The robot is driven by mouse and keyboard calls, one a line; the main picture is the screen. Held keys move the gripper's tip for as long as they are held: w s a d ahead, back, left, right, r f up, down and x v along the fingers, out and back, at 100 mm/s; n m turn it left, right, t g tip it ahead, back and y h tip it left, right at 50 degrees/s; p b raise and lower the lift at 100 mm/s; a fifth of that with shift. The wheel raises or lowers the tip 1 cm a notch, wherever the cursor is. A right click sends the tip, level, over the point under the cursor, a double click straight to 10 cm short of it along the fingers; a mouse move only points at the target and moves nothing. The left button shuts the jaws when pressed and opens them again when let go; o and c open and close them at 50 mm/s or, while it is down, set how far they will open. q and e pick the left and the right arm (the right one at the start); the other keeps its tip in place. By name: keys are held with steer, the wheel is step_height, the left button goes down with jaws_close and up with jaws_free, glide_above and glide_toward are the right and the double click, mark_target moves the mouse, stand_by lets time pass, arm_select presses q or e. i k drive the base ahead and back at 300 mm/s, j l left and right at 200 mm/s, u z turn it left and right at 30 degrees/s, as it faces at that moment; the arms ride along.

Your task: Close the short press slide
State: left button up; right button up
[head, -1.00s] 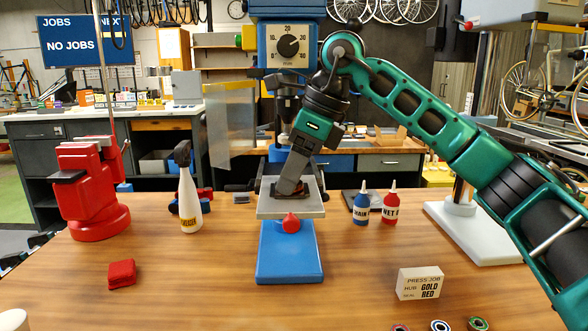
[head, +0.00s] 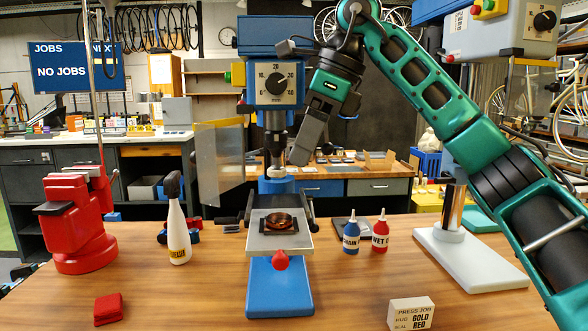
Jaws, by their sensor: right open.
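The short press is the blue machine in the middle, with a dial head (head: 276,82). Its grey slide (head: 262,246) sticks out toward me over the blue base (head: 279,290). A red knob (head: 281,261) is at the slide's front edge. On the slide, a copper-coloured round part (head: 280,221) sits in a dark square nest. My right gripper (head: 300,160) hangs above and behind the slide, near the press column, pointing down and apart from the slide. It is open, though its finger gap is hard to see. My left gripper is out of view.
A clear guard (head: 218,160) hangs left of the press. Blue (head: 351,238) and red (head: 380,235) bottles stand right of the slide.

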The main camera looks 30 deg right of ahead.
mark_target(262, 241)
steer(key=k, duration=1)
